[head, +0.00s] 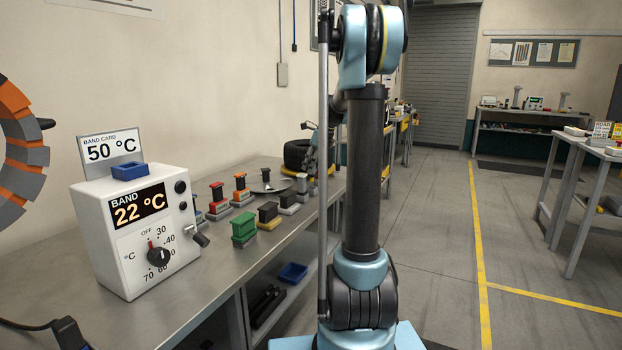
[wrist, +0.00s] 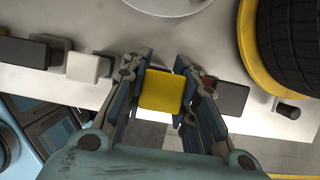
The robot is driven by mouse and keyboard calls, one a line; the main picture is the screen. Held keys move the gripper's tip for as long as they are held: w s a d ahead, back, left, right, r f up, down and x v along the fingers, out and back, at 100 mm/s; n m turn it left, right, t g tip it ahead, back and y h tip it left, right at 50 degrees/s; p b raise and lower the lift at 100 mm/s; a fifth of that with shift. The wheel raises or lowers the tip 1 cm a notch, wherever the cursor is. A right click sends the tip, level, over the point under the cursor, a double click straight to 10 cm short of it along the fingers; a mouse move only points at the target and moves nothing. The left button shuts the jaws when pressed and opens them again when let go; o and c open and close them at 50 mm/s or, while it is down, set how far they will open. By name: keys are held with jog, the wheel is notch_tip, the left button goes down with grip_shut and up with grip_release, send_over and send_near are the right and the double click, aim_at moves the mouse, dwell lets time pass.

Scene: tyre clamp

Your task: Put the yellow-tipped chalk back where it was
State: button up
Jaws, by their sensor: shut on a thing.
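My gripper (wrist: 160,95) is shut on a yellow-topped block (wrist: 161,92), which I take as the yellow-tipped chalk. Its square yellow face shows between the two fingers; its lower part is hidden. In the wrist view it is above the front edge of the metal bench (wrist: 120,22). I cannot tell whether it touches the bench. In the head view my gripper is far along the bench near the tyre (head: 296,153), largely hidden by my own arm, and the held block cannot be made out there.
In the wrist view a dark block with a pale one (wrist: 88,67) lies left, a dark block (wrist: 232,97) close right, and the tyre (wrist: 290,40) farther right. In the head view several coloured blocks, including a green one (head: 244,228), stand beyond the white temperature box (head: 125,235).

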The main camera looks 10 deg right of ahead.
aim_at(311, 176)
jog(key=shift+f, duration=2.1)
jog(key=shift+s+f, duration=0.1)
jog(key=shift+f, duration=0.15)
jog(key=o, duration=1)
jog(key=v, duration=1.2)
jog(key=shift+r, duration=0.3)
